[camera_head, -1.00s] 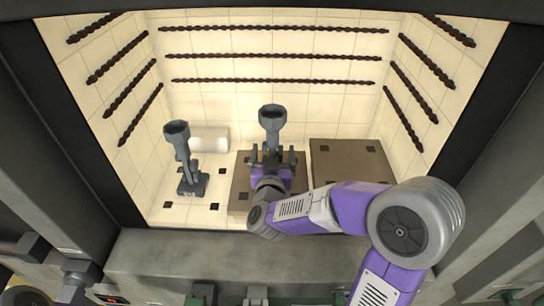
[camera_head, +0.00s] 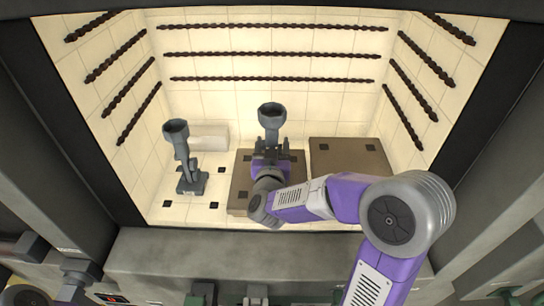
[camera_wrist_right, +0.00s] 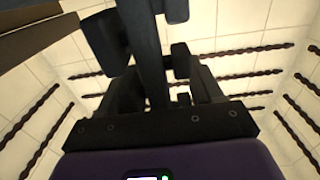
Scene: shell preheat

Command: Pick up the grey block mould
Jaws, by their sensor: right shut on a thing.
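A grey mould (camera_head: 271,118) with a funnel-shaped cup on top stands upright over the middle brown slab in the lit chamber. My right gripper (camera_head: 271,152) is shut on its lower part from the front and hides most of its base. I cannot tell whether the base touches the slab. In the right wrist view, the mould's dark stem (camera_wrist_right: 146,50) rises between the gripper's fingers. A second grey cupped mould (camera_head: 181,150) stands on the floor to the left, apart from the gripper. My left gripper is not in view.
The middle brown slab (camera_head: 240,190) and a bare right slab (camera_head: 345,158) lie on the chamber floor. Dark twisted rods (camera_head: 275,55) line the walls. A grey front ledge (camera_head: 170,250) borders the opening.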

